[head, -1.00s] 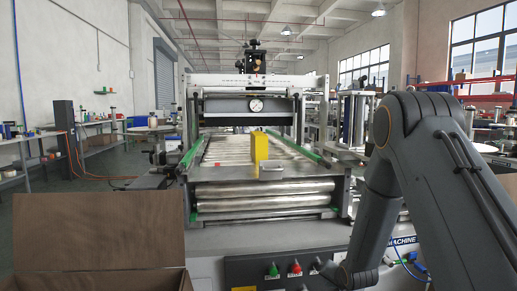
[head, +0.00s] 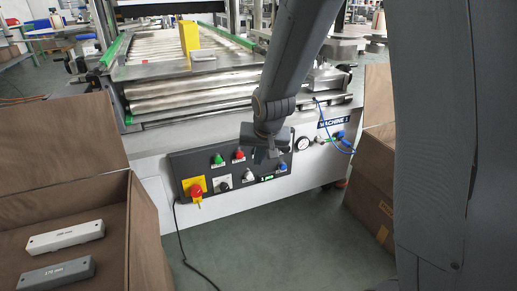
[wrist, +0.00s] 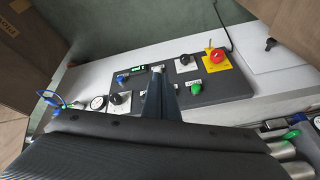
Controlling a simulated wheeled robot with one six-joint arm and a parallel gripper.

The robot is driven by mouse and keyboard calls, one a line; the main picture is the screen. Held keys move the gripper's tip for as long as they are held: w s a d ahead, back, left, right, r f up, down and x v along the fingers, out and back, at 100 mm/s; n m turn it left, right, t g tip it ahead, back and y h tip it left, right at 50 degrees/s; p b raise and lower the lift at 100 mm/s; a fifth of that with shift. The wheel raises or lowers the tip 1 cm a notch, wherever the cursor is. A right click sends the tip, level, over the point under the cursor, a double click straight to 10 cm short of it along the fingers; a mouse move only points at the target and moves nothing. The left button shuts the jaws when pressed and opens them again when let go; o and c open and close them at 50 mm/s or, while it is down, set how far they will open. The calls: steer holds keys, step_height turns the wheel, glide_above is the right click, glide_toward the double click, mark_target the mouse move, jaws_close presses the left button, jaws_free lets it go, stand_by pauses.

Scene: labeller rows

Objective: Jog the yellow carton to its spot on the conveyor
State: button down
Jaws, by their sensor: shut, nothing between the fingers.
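The yellow carton (head: 191,38) stands upright on the conveyor rollers (head: 151,43), between the green side rails, near the front end. My gripper (head: 265,156) is shut and empty in front of the dark control panel (head: 230,166), far below the carton. The panel carries a green button (head: 218,159), a red button (head: 239,154), a blue button (head: 283,167), black knobs and a small lit display (head: 267,178). In the wrist view, the shut fingers (wrist: 157,70) overlap the panel (wrist: 220,89), close to the display. I cannot tell whether they touch it.
A red emergency stop (head: 196,190) on a yellow plate sits at the panel's lower left. An open brown box (head: 150,232) at left holds two grey bars. Another brown box (head: 374,190) stands at right. A pressure gauge (head: 303,143) is beside the panel.

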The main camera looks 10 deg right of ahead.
steer(key=s+a+r+n+g, duration=0.1)
steer(key=s+r+n, duration=0.1)
steer(key=s, duration=0.8)
steer(key=s+a+r+n+g, duration=0.2)
steer(key=s+r, duration=0.3)
steer(key=s, duration=0.4)
steer(key=s+a+r+n+g, duration=0.1)
steer(key=s+r+n+g, duration=0.1)
steer(key=s, duration=0.8)
steer(key=shift+s+a+r, duration=0.35)
steer(key=shift+r, duration=0.3)
